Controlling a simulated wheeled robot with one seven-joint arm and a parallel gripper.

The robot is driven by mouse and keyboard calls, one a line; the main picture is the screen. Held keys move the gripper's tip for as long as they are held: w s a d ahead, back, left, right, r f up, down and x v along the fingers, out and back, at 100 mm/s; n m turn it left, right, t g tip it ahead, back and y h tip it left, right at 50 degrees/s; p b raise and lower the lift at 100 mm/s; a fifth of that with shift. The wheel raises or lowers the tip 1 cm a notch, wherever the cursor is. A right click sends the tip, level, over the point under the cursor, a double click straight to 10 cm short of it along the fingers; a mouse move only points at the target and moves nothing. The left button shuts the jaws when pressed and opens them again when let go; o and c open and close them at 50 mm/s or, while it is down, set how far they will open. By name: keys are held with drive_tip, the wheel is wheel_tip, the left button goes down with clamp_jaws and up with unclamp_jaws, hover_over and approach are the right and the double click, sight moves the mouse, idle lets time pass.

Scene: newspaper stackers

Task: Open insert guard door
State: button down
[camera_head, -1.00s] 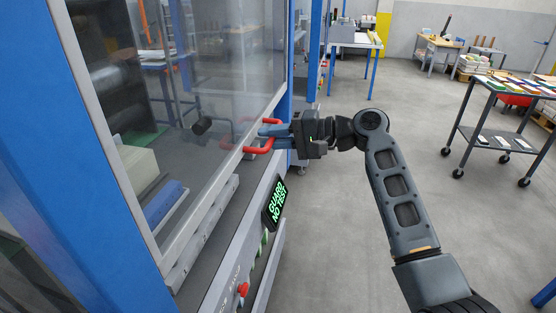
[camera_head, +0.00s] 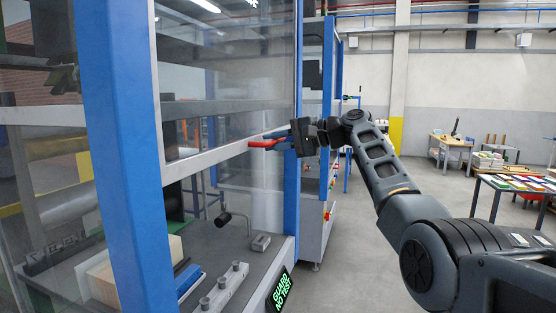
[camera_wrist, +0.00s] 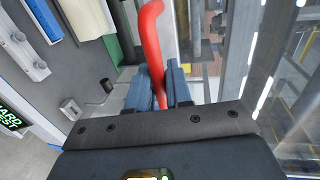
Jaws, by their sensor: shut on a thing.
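The guard door is a clear panel (camera_head: 225,85) with a grey frame on the blue-posted machine in the head view. Its bottom rail (camera_head: 205,160) stands well above the machine's deck, with an open gap below. A red bar handle (camera_head: 262,144) sticks out from the rail near its right end. My gripper (camera_head: 278,142) has its blue fingers closed around this handle. In the wrist view the red handle (camera_wrist: 151,40) runs between the two fingers (camera_wrist: 158,90).
The deck below the door holds grey knobs (camera_head: 224,283), a dark lever (camera_head: 229,217) and a pale block (camera_head: 100,280). A blue post (camera_head: 125,150) stands at the left. The floor between is clear.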

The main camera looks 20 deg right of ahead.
drive_tip(key=shift+r, duration=0.8)
drive_tip(key=c, duration=1.2)
unclamp_jaws()
drive_tip(key=shift+d+f, duration=0.1)
drive_tip(key=shift+s+d, duration=0.2)
drive_tip(key=shift+d, duration=0.1)
drive_tip(key=shift+b+v, duration=0.8)
drive_tip(key=shift+v, duration=2.7)
